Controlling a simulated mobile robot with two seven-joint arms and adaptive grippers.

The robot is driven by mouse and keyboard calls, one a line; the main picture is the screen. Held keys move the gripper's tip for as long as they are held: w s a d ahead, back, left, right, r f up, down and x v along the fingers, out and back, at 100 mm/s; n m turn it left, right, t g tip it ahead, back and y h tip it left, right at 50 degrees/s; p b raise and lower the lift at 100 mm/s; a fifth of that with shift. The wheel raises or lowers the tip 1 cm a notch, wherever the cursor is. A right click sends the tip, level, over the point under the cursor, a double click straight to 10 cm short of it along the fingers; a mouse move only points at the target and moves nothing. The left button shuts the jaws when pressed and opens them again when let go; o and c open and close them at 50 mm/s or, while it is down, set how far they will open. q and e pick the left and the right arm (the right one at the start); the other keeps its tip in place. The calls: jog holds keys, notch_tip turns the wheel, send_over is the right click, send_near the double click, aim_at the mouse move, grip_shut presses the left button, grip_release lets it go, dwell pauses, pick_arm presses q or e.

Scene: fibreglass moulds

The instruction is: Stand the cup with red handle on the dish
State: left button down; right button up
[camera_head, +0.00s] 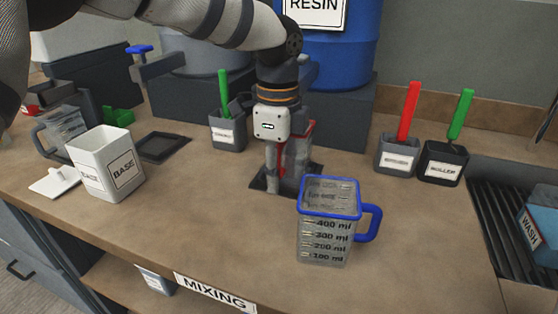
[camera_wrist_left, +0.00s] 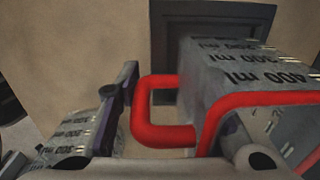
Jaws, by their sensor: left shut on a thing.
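The cup with red handle is a clear measuring cup with a red rim; it is mostly hidden behind my left gripper (camera_head: 283,160) in the head view. In the left wrist view, the cup (camera_wrist_left: 235,75) fills the right side, with its red handle (camera_wrist_left: 140,115) between my fingers. My left gripper points down and is shut on this cup. The dish, a dark square (camera_head: 258,182), lies under the cup; it also shows in the left wrist view (camera_wrist_left: 165,30). I cannot tell whether the cup touches it. My right gripper is out of view.
A blue-handled measuring cup (camera_head: 325,240) stands close in front. A white BASE container (camera_head: 105,165), a clear cup (camera_head: 62,130) and another dark square (camera_head: 163,147) are at left. Tool holders (camera_head: 397,155) stand at right.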

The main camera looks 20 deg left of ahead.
pick_arm(q)
jog(key=shift+f, duration=0.15)
dwell(0.3)
jog(key=c, duration=1)
grip_release()
